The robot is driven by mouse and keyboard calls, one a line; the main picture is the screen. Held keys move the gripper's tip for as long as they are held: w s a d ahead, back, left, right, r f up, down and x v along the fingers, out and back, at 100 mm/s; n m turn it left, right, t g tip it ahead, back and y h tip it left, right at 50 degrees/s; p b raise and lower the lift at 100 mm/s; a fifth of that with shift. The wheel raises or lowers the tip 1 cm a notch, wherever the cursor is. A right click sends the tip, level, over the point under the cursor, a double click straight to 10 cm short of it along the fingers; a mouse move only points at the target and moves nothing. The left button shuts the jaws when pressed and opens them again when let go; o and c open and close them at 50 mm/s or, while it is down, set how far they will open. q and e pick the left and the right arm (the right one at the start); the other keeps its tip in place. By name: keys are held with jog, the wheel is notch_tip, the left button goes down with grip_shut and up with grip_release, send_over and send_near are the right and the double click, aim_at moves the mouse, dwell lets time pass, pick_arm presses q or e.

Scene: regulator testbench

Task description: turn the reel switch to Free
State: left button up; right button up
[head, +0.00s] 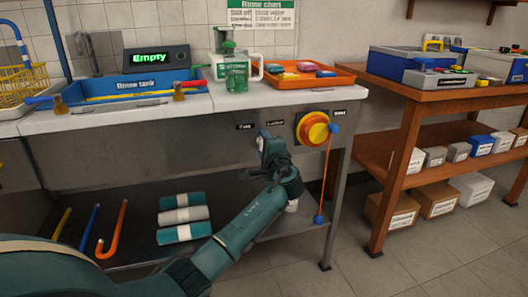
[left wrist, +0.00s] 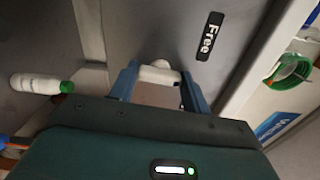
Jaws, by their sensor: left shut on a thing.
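The reel switch shows in the left wrist view as a white, rounded lever (left wrist: 155,74) on the grey panel. My left gripper (left wrist: 158,88) is shut on the lever, with one blue-grey finger on each side of it. A black label reading "Free" (left wrist: 210,36) is on the panel near the lever. In the head view my left gripper (head: 265,142) is at the bench's front panel, below two small labels, and mostly hides the switch. The yellow and orange reel (head: 314,129) is just right of it. My right gripper is not in view.
An orange cord hangs from the reel to a blue ball (head: 319,219). On the counter are a blue rinse tank (head: 130,90), a green-and-white jug (head: 236,72) and an orange tray (head: 303,83). A wooden table (head: 430,95) stands at the right. Rolled towels (head: 184,214) lie on the lower shelf.

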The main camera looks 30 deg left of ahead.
pick_arm(q)
jog(key=shift+n+b, duration=3.6)
jog(key=shift+n, duration=1.5)
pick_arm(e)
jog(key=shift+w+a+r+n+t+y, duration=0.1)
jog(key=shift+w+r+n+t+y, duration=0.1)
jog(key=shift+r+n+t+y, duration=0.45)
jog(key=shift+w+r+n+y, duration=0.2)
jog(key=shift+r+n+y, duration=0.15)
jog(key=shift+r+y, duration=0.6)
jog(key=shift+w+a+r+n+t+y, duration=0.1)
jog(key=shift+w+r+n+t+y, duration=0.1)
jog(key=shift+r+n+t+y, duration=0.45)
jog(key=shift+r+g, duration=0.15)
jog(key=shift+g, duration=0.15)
pick_arm(q)
jog(key=o, duration=1)
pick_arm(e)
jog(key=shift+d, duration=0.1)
